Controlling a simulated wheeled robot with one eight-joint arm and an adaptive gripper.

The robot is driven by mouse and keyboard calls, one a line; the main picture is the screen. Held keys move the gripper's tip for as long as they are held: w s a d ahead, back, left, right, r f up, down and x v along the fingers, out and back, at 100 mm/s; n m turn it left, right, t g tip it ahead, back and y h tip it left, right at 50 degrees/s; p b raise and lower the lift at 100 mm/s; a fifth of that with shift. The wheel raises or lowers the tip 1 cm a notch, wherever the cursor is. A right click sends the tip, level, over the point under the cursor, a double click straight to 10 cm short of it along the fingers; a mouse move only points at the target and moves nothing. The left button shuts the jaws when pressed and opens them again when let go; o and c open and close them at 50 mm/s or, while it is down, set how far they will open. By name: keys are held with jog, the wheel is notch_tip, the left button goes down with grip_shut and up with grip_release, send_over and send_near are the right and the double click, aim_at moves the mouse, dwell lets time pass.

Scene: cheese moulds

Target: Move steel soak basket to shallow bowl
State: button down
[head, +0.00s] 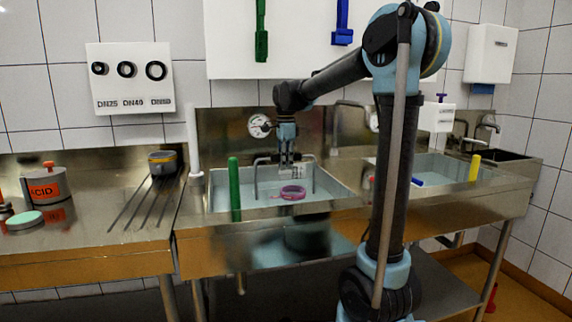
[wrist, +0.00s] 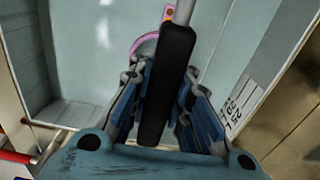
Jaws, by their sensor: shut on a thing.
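My gripper (head: 287,166) hangs over the left sink basin (head: 222,195), pointing down. In the wrist view my gripper (wrist: 165,100) has its fingers closed on both sides of a long black handle (wrist: 168,85) with a grey rod beyond it. I cannot tell whether this handle belongs to the steel soak basket; no basket body shows clearly. A pink ring-shaped thing (head: 292,192) lies below my gripper in the left basin, partly hidden in the wrist view. A second basin (head: 448,168) is to the right; I cannot tell which is the shallow bowl.
A green upright handle (head: 234,188) stands at the left basin's front edge. A yellow handle (head: 475,166) and a blue one (head: 417,181) are at the right basin. A gauge (head: 259,125) is behind the basin.

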jog(key=shift+f, duration=0.5)
jog(key=c, duration=1.5)
grip_release()
jog(key=shift+r, duration=0.1)
notch_tip(320, 180, up, 13)
jog(key=shift+r, duration=0.1)
